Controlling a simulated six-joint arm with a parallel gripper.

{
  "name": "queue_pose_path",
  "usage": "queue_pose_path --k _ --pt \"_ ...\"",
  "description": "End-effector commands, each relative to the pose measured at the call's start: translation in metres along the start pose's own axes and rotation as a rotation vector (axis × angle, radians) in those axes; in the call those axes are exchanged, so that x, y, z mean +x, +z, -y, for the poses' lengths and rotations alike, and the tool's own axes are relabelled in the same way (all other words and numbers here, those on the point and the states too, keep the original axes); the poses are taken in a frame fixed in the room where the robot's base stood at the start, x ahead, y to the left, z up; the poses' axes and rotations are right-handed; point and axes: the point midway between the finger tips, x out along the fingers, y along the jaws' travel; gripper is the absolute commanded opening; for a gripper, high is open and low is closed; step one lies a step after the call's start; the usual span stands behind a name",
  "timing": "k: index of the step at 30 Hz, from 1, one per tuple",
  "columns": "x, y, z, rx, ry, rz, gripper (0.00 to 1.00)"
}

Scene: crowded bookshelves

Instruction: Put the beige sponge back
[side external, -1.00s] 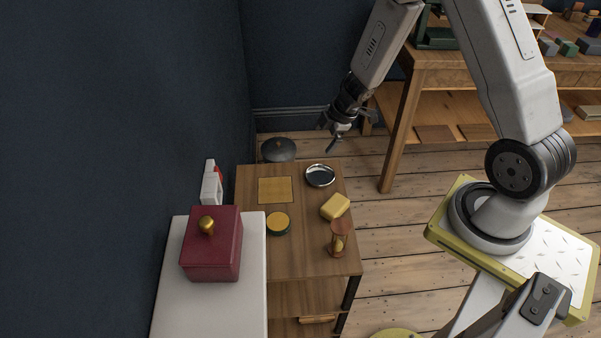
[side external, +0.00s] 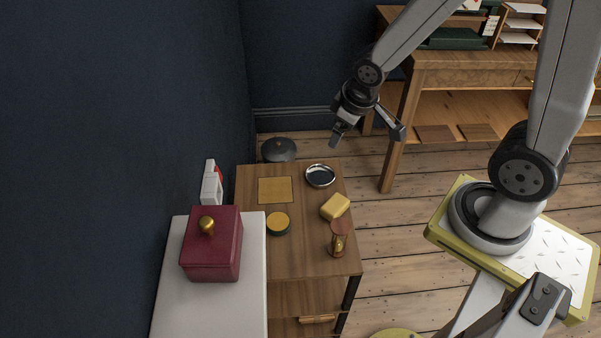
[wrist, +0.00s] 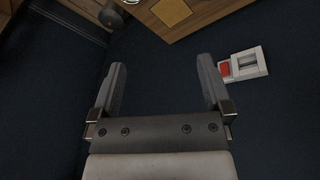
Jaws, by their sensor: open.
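The sponge appears as a pale yellow block (side external: 335,207) near the right edge of the small wooden table (side external: 300,255). A flat yellow-tan square (side external: 275,190) lies on the tabletop to its left, and also shows at the top of the wrist view (wrist: 172,12). My gripper (side external: 367,136) is above and beyond the table's far right corner, apart from the block. In the wrist view my gripper (wrist: 162,75) is open with nothing between its fingers. The block is not visible in the wrist view.
On the table are a round metal dish (side external: 320,175), a yellow-topped green tin (side external: 278,223) and an hourglass (side external: 338,240). A dark red box (side external: 212,245) and a white-and-red object (side external: 211,185) stand left. A larger wooden desk (side external: 460,62) is behind right.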

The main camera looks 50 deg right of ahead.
Motion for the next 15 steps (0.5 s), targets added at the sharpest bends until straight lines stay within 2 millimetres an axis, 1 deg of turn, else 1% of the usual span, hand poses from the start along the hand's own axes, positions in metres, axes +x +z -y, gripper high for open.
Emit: queue_pose_path --k 1,6,10,15 --pt "-0.006 0.005 0.007 0.033 -0.016 0.009 1.00" --pt "-0.018 0.020 0.025 0.127 -0.066 0.042 1.00" --pt "-0.022 0.025 0.032 0.160 -0.086 0.054 1.00" --pt "-0.023 0.026 0.034 0.167 -0.091 0.058 1.00"
